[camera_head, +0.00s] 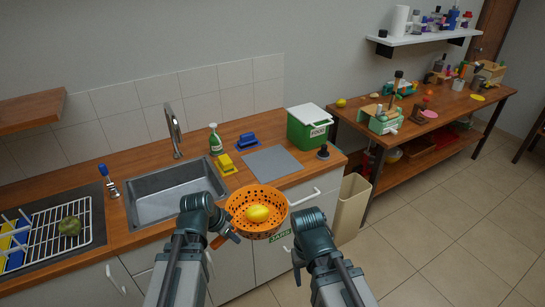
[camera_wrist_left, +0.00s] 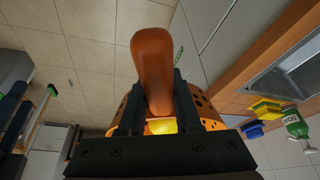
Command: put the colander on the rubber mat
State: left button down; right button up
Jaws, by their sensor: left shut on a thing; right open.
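The orange colander (camera_head: 245,228), with round holes and a yellow lemon (camera_head: 257,213) inside, is held in the air in front of the counter's edge. My left gripper (camera_head: 226,235) is shut on its brown-orange handle. In the left wrist view the handle (camera_wrist_left: 154,65) stands between the dark fingers, with part of the colander (camera_wrist_left: 205,108) behind. The grey rubber mat (camera_head: 272,163) lies flat and empty on the counter, beyond the colander. My right gripper (camera_head: 297,268) is open and empty, to the right of the colander and lower.
A green box with a white lid (camera_head: 309,128) and a small dark-topped object (camera_head: 323,152) stand by the mat. The sink (camera_head: 172,192) is further left; a beige bin (camera_head: 351,207) stands right.

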aim_at(265, 167)
jog(key=i, duration=0.75)
jog(key=i+l, duration=0.1)
jog(key=l, duration=0.15)
jog(key=i+l, duration=0.1)
jog(key=l, duration=0.15)
